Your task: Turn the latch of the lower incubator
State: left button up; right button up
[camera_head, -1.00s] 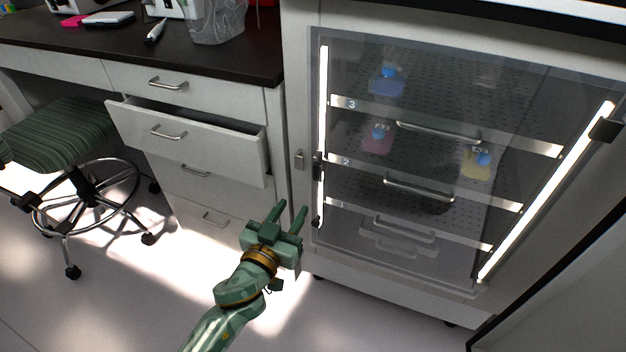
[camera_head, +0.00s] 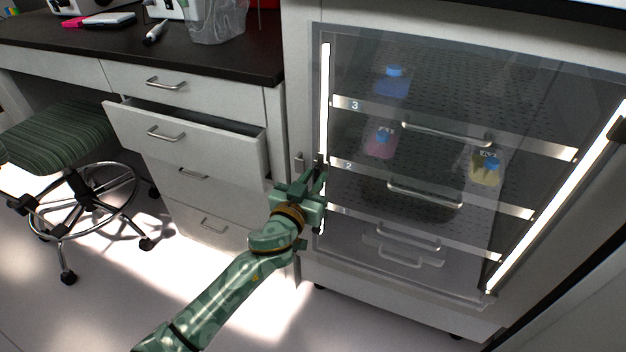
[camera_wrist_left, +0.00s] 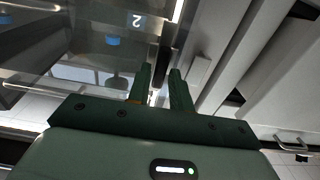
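The lower incubator (camera_head: 303,70) is a white cabinet with a clear glass door (camera_head: 450,68), which looks shut. Its dark latch, at the door's left edge, is mostly hidden by my left gripper in the head view; I cannot make it out surely in the wrist view. My left gripper (camera_head: 312,172) is at that edge, fingers pointing up. In the left wrist view the two fingers (camera_wrist_left: 160,82) stand apart with a narrow gap, and I see nothing clearly held. Whether they touch the latch I cannot tell. My right gripper is not in view.
Inside are shelves with blue-capped flasks, such as a yellow one (camera_head: 486,173). A small metal piece (camera_head: 299,161) is left of the door edge. An open drawer (camera_head: 185,145) juts out at left, near my arm. A striped stool (camera_head: 55,140) stands further left.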

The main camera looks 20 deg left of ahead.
pick_arm(q)
grip_shut()
